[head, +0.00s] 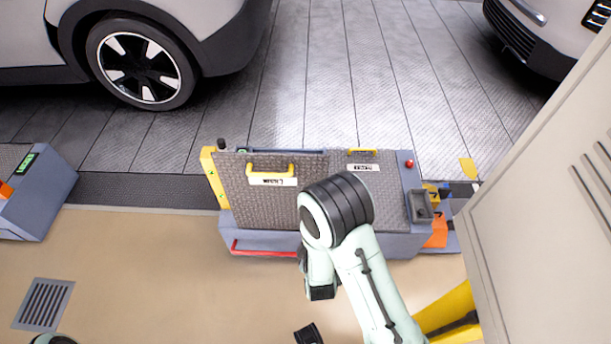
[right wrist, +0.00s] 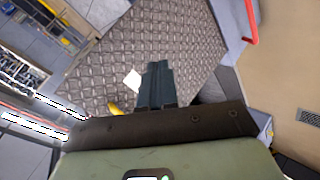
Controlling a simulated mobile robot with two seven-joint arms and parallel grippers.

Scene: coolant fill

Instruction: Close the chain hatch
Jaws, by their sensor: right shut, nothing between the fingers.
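A low grey-blue floor unit (head: 390,240) has two tread-plate lids on top. Its left lid (head: 250,205), with a yellow handle (head: 270,170) and a white label too small to read, sits tilted, with a gap along its far edge. I take it to be the chain hatch. The lid fills the middle of the right wrist view (right wrist: 190,45). My right gripper (right wrist: 158,66) is shut and empty in front of the lid's textured face; whether it touches is unclear. In the head view my right arm covers the lid's right part. My left gripper is not in view.
The right lid (head: 385,185) lies flat, near a red button (head: 409,163). A red bar (head: 262,250) runs along the unit's near side. A tall pale cabinet (head: 545,200) stands close on the right. Beige floor (head: 150,260) at the left front is clear.

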